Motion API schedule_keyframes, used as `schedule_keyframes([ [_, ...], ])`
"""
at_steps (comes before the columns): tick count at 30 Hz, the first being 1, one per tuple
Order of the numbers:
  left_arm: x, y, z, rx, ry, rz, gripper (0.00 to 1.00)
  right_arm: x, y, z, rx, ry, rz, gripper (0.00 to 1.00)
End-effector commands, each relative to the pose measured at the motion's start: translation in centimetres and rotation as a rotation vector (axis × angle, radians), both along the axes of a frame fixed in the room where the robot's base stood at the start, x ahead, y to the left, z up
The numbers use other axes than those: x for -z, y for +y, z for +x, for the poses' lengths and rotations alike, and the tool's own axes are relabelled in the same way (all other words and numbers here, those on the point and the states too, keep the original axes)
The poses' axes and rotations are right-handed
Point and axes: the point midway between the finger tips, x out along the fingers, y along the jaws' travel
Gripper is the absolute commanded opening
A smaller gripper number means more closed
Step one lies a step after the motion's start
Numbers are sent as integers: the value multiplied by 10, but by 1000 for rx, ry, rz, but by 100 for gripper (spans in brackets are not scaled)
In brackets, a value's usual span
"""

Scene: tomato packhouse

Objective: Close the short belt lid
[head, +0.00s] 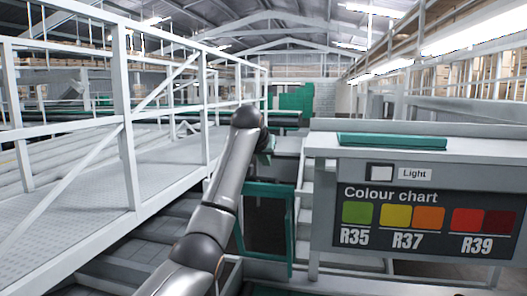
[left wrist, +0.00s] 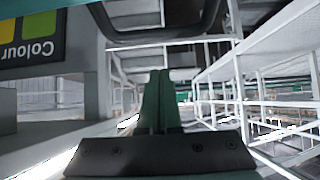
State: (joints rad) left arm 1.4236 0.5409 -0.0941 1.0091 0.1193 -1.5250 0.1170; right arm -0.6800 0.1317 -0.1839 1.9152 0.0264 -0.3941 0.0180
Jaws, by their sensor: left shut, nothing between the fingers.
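A green rectangular frame (head: 291,232) stands upright and open in the middle of the head view, left of the colour chart stand. It may be the short belt lid, but I cannot tell for sure. My left arm passes in front of its left side. My left gripper (head: 266,150) is beyond the frame's top edge, mostly hidden behind my own wrist. In the left wrist view, its two greenish fingers (left wrist: 159,88) lie together with nothing between them. I cannot tell whether they touch anything. My right gripper is not in view.
A grey stand with a colour chart (head: 425,222) is close on the right, with a green pad (head: 391,140) on top. A white railing (head: 122,110) and walkway fill the left. Green machinery (head: 295,100) is farther back.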

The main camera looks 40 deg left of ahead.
Motion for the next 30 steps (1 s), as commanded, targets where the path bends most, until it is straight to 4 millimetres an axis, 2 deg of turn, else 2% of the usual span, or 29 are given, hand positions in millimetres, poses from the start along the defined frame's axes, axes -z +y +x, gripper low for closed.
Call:
schedule_keyframes([
  [12,17,-12,-22,-1,1,0,0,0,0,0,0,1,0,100],
  [30,20,-14,-25,-1,-6,4,0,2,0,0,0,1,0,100],
])
